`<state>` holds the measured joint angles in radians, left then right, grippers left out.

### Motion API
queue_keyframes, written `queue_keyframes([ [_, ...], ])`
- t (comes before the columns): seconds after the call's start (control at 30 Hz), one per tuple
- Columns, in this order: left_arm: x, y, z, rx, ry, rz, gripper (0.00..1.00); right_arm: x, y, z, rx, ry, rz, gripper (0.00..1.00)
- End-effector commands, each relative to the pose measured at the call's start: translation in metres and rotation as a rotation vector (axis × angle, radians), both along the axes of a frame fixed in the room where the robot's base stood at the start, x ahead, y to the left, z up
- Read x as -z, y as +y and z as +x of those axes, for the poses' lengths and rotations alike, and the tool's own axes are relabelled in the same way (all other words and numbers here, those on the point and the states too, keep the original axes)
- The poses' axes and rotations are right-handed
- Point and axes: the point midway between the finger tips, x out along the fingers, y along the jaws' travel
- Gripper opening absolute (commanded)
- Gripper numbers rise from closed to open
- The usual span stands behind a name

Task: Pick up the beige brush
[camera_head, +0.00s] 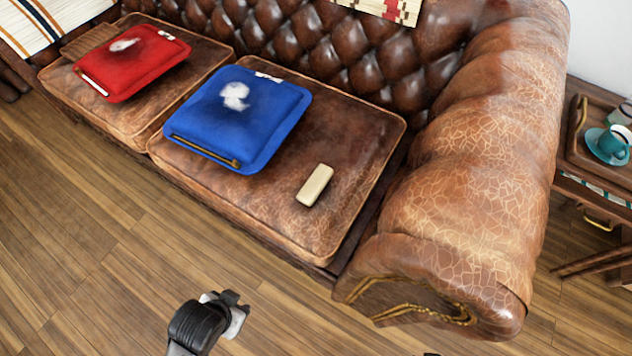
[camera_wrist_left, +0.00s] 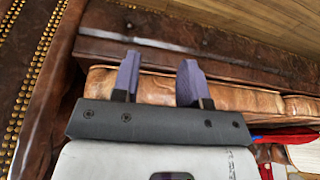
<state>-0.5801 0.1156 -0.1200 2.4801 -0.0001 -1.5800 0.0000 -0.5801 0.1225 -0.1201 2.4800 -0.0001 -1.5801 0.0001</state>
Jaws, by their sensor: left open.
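The beige brush (camera_head: 315,185) lies on the brown leather seat cushion (camera_head: 350,130), right of the blue cushion, in the head view. It is a small rounded block. My left gripper (camera_head: 236,304) is low in the head view, over the wood floor in front of the sofa, well apart from the brush. In the left wrist view, its two purple-grey fingers (camera_wrist_left: 158,76) stand apart with nothing between them. The brush does not show in that view.
A blue cushion (camera_head: 240,112) and a red cushion (camera_head: 132,60) lie on the sofa seat. The thick sofa armrest (camera_head: 470,170) rises right of the brush. A side table at the right holds a tray with a teal cup (camera_head: 612,142). The floor (camera_head: 90,240) in front is clear.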

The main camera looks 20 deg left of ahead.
Motion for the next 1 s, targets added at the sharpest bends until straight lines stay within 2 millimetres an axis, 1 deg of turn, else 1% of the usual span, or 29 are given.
queue_keyframes([
  [0.1, 0.0, 0.001, 0.0, 0.003, 0.0, 0.005, 0.4, 0.0, -0.001, 0.0, -0.002, 0.0, -0.003, 0.23],
  [0.53, 0.0, 0.003, 0.0, 0.006, 0.0, 0.009, 0.81, 0.0, 0.0, 0.0, -0.001, 0.0, 0.0, 0.23],
  [0.77, -0.002, 0.0, 0.001, -0.001, -0.003, -0.002, 0.81, -0.002, 0.001, 0.0, 0.003, 0.0, 0.004, 0.23],
  [0.87, -0.017, 0.0, 0.013, 0.0, -0.031, 0.0, 0.81, -0.011, 0.002, 0.0, 0.004, 0.001, 0.007, 0.23],
  [0.97, -0.048, 0.009, 0.036, 0.018, -0.09, 0.031, 0.81, -0.029, 0.002, 0.0, 0.006, 0.001, 0.008, 0.23],
  [1.0, -0.064, 0.016, 0.048, 0.033, -0.121, 0.058, 0.81, -0.039, 0.003, 0.0, 0.005, 0.001, 0.009, 0.23],
])
